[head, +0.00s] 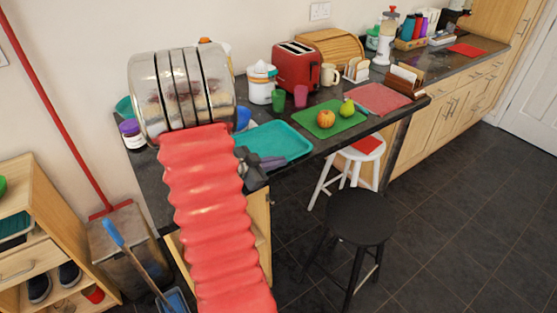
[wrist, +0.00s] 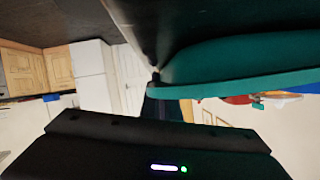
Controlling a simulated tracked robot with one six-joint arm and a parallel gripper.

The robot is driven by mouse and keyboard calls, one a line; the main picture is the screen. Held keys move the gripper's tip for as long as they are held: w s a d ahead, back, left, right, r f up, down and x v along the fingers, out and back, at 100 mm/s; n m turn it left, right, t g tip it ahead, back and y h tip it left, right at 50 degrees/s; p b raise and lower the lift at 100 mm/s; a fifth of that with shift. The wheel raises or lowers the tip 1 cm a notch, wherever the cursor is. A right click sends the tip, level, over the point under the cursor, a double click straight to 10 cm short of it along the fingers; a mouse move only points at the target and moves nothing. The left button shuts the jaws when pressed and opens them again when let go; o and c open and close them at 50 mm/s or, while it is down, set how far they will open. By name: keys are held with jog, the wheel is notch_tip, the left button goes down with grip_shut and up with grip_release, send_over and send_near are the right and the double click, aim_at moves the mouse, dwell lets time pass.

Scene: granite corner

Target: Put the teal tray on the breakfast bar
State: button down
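The teal tray (head: 280,141) is flat and rectangular with a raised rim. In the head view it is on or just above the dark breakfast bar (head: 325,145), near the front edge. My gripper (head: 257,167) is at the tray's left front edge; its fingertips are mostly hidden, and I cannot tell whether they are closed on the rim. In the wrist view the tray (wrist: 245,62) fills the upper right, very close, and the dark counter (wrist: 185,18) shows beyond it. My arm hides the bar left of the tray.
A green board (head: 342,124) with an apple and a pear lies right of the tray. Green (head: 278,100) and pink (head: 300,96) cups, a juicer (head: 261,84) and a red toaster (head: 297,66) stand behind. A black stool (head: 360,215) and a white stool (head: 350,155) stand in front.

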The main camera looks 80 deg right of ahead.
jog(key=c, duration=2.3)
grip_release()
jog(key=shift+a+r, duration=0.1)
jog(key=v, duration=1.2)
